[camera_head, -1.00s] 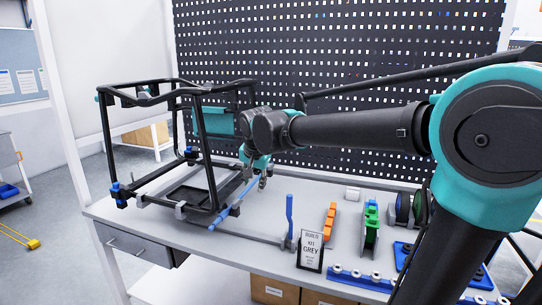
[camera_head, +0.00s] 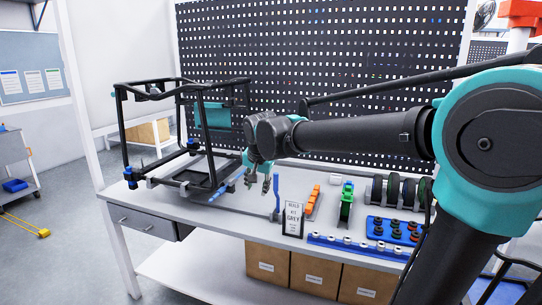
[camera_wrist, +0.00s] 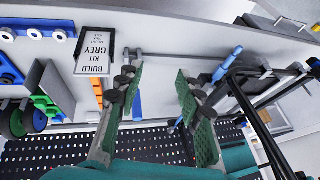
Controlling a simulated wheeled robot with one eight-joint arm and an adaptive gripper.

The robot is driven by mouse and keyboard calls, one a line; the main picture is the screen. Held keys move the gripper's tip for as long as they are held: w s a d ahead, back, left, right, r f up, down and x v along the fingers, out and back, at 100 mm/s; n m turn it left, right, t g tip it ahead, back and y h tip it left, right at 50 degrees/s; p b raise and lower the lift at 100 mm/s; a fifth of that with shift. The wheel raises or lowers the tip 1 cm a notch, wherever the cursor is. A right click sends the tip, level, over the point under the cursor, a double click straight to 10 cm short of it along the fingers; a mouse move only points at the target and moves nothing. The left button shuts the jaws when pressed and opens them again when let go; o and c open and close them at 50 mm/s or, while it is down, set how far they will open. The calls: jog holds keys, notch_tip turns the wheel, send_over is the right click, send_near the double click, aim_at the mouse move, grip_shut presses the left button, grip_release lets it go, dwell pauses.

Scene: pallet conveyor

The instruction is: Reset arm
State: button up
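My arm (camera_head: 365,134) reaches out to the left above the workbench. My gripper (camera_head: 266,185) hangs fingers-down over the bench, between the black frame fixture and the "BUILD KIT GREY" sign. In the wrist view my gripper (camera_wrist: 156,82) has its two green-padded fingers spread apart, with nothing between them. The black frame fixture (camera_head: 124,138) stands on the left of the bench, apart from the fingers. A blue upright lever (camera_head: 277,195) is just right of the fingertips; I cannot tell the exact gap.
The bench (camera_head: 225,220) also holds the sign (camera_head: 293,219), an orange rack (camera_head: 313,200), a green part (camera_head: 347,203), spools (camera_head: 394,191) and a blue tray (camera_head: 392,231). A black pegboard (camera_head: 330,60) stands behind. Cardboard boxes (camera_head: 317,273) are underneath.

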jog(key=s+d+f+n, duration=0.1)
jog(key=s+d+f, duration=0.3)
jog(key=d+f, duration=0.25)
jog(key=s+d+f+n, duration=0.1)
jog(key=s+d+f, duration=0.2)
jog(key=d+f, duration=0.35)
jog(key=s+d+f+n+g+h, duration=0.1)
jog(key=s+d+f+n, duration=0.1)
jog(key=s+d+f, duration=0.8)
jog(key=s, duration=0.3)
jog(key=shift+d, duration=0.25)
jog(key=shift+r, duration=0.1)
jog(key=shift+c, duration=0.4)
